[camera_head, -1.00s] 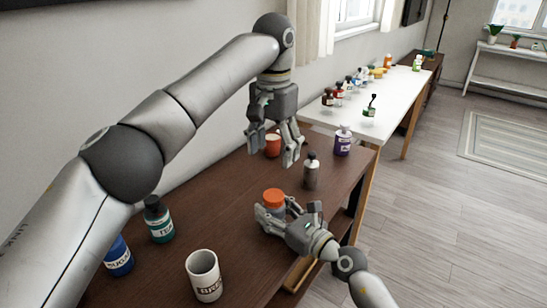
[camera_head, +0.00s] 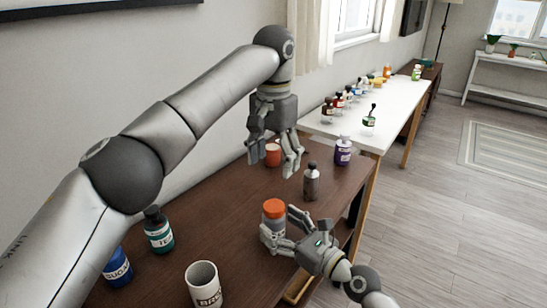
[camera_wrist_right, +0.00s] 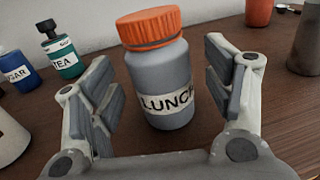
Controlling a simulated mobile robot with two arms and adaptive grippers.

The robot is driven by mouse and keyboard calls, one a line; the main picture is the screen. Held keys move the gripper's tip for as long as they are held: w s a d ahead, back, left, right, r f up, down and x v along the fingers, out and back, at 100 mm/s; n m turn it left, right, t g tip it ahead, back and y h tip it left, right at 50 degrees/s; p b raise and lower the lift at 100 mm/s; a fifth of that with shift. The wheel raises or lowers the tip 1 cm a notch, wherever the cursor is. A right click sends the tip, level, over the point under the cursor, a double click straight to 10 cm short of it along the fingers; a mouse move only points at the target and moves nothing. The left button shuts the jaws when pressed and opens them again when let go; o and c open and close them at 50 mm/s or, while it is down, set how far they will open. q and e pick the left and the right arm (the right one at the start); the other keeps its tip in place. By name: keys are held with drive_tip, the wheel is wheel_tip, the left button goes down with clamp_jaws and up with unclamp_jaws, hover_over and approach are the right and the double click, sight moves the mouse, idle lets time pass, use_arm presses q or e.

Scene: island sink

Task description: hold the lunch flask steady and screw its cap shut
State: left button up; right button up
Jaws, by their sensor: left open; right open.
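The lunch flask (camera_head: 274,226) is grey with a "LUNCH" label and stands upright on the brown table. Its orange cap (camera_head: 274,206) sits on its top; I cannot tell how tight it is. In the right wrist view the flask (camera_wrist_right: 163,75) and cap (camera_wrist_right: 150,27) are between the spread fingers, with gaps showing on both sides. My right gripper (camera_head: 281,228) is open around the flask's lower body in the head view. My left gripper (camera_head: 274,166) is open and empty, pointing down, higher up and beyond the flask.
A grey bottle (camera_head: 311,182) stands right of the flask, a purple bottle (camera_head: 343,151) behind it. A red cup (camera_head: 272,155) is partly behind my left gripper. A white mug (camera_head: 204,286), a tea bottle (camera_head: 158,232) and a blue sugar bottle (camera_head: 117,268) stand nearer left.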

drive_tip(key=v, duration=0.9)
drive_tip(key=shift+s+d, duration=0.1)
